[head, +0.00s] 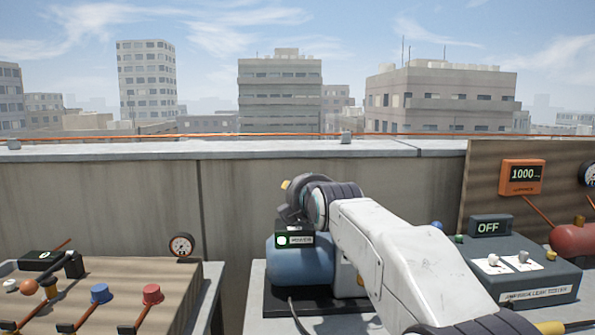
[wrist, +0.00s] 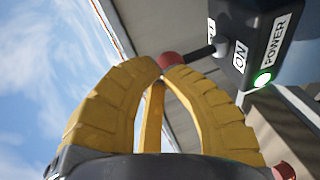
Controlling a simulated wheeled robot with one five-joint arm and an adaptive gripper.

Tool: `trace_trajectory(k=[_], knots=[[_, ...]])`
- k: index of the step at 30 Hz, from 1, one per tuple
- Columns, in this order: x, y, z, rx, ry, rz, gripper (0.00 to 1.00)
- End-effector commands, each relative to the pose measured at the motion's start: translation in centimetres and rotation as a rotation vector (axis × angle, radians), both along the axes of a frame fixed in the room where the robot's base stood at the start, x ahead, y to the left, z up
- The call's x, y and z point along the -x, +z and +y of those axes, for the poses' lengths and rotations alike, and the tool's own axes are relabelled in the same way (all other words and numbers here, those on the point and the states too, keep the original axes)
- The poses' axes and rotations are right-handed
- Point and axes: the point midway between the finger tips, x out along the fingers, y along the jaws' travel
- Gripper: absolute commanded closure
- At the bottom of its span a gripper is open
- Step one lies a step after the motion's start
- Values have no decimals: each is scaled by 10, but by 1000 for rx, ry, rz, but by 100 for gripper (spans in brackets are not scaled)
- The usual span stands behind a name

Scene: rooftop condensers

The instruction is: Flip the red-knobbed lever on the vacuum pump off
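The vacuum pump (head: 300,262) is a blue rounded body on a black base in the middle of the head view, partly hidden by my arm. Its black switch box (head: 294,240) carries a POWER label and a lit green light. In the wrist view the switch box (wrist: 262,30) is at the upper right, with an ON label and the green light. The lever's red knob (wrist: 171,58) sticks out left of the box on a dark stem. My gripper (wrist: 162,68) has its yellow fingertips together, right by the knob, partly covering it. Contact is unclear. The head view hides the lever.
A grey tester box (head: 520,275) with an OFF display and toggles stands right of my arm, near a red tank (head: 575,240) and an orange 1000 display (head: 522,176). A wooden panel (head: 120,285) with coloured knobs is at left. A parapet runs behind.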

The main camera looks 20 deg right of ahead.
Motion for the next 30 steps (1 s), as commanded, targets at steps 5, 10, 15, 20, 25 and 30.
trace_trajectory(k=[5,10,15,20,25,30], knots=[[-8,10,-1,-17,-5,93,100],[-14,8,-1,-32,-10,175,100],[-20,6,-2,-31,-10,173,100],[-26,5,-3,-29,-11,170,100],[-31,4,-4,-29,-12,170,100],[-33,4,-4,-29,-13,169,100]])
